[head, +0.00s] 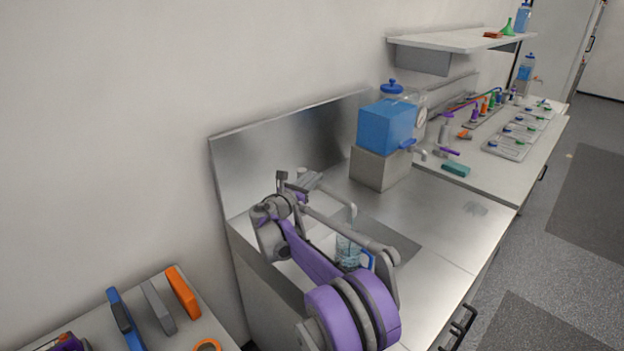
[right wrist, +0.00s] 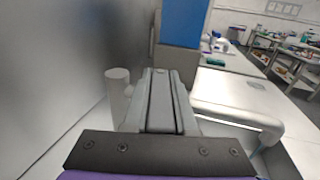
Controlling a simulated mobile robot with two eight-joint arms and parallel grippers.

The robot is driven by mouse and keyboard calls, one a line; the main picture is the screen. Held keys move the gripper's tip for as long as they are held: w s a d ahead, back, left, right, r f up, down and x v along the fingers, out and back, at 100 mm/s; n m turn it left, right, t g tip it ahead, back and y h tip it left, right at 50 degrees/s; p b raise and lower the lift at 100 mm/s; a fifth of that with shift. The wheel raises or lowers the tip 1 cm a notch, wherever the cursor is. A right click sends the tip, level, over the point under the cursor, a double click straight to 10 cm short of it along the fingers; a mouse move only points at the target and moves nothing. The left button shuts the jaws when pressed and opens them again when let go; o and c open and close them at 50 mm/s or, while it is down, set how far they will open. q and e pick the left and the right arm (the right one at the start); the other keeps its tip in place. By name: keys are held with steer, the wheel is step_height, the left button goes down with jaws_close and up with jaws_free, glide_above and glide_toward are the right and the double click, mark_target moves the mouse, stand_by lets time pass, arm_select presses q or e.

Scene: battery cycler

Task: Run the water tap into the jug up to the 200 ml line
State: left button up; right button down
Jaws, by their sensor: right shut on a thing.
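The clear jug (head: 347,252) with a blue handle (head: 368,261) stands in the sink, partly hidden by my right arm. It looks bluish inside, but its marks and level are too small to read. In the right wrist view the tap's pale spout (right wrist: 235,112) runs to the right. My right gripper (head: 311,180), also in the right wrist view (right wrist: 160,100), is at the tap behind the sink, shut on what seems the tap handle, mostly hidden by the fingers. My left gripper is out of view.
A blue water tank (head: 386,126) on a steel block (head: 380,168) stands right of the sink. The steel splashback (head: 270,150) rises close behind the gripper. The steel counter (head: 450,235) right of the sink is clear. A shelf (head: 455,40) hangs at the back.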

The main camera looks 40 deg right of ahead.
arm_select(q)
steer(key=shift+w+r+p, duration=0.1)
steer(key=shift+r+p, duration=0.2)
arm_select(e)
steer(key=g, duration=0.1)
steer(key=m+g, duration=0.2)
steer(key=shift+w+g+h, duration=0.25)
steer(key=shift+g+h, duration=0.05)
steer(key=shift+h, duration=0.1)
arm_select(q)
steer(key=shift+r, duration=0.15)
arm_select(e)
steer(key=shift+m+g, duration=0.6)
steer(key=shift+g, duration=0.1)
steer(key=shift+s, duration=0.1)
steer(key=c, duration=0.7)
jaws_free()
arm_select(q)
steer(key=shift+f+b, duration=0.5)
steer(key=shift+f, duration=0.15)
arm_select(e)
steer(key=a, duration=1.1)
steer(key=shift+s, duration=0.35)
